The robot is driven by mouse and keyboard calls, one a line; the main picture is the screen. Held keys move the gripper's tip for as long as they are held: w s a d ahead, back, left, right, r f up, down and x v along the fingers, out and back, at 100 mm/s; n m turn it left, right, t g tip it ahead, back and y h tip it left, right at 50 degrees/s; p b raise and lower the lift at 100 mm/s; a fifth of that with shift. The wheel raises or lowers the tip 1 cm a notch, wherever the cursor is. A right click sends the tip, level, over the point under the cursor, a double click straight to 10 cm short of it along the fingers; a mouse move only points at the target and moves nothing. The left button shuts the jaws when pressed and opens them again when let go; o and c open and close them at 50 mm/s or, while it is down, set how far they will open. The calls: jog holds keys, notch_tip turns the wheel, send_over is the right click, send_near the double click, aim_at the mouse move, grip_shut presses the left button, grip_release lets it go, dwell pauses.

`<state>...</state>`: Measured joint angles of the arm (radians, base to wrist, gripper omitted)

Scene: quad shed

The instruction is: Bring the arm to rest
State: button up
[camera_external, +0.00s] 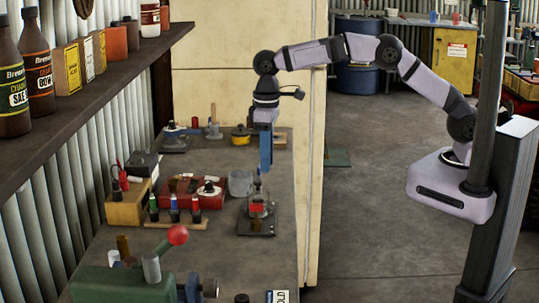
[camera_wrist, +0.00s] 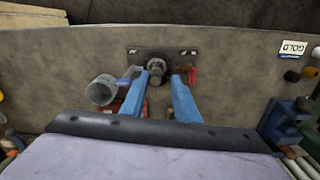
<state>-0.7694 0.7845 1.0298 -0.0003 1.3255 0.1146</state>
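My gripper (camera_external: 265,166) hangs from my bent arm and points straight down over the workbench (camera_external: 232,275). In the wrist view its two blue fingers (camera_wrist: 165,78) stand apart with nothing held between them. Below the fingertips is a dark mounting plate (camera_external: 257,229) with an upright metal post. In the wrist view the plate (camera_wrist: 141,55) lies just past the fingertips. A red piece (camera_wrist: 192,76) shows beside the right finger. In the external view the fingertips appear a little above the post; the exact gap is hard to judge.
A grey cup (camera_external: 240,182), a red tray (camera_external: 181,191) and a rack of small coloured bottles (camera_external: 175,222) stand left of the plate. A shelf (camera_external: 105,87) with bottles overhangs the left side.

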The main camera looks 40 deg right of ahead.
jog(key=s+d+m, duration=0.2)
jog(key=d+m, duration=0.2)
jog(key=d, duration=2.1)
jog(key=s+d+f+m, duration=0.1)
jog(key=s+d+f, duration=0.1)
jog(key=s+d, duration=0.4)
jog(key=s+d+f+m, duration=0.2)
jog(key=s+d+f, duration=0.1)
jog(key=s+d, duration=0.3)
jog(key=s, duration=0.2)
jog(key=shift+s+d+f, duration=0.15)
jog(key=shift+s+d, duration=0.15)
jog(key=shift+s, duration=0.05)
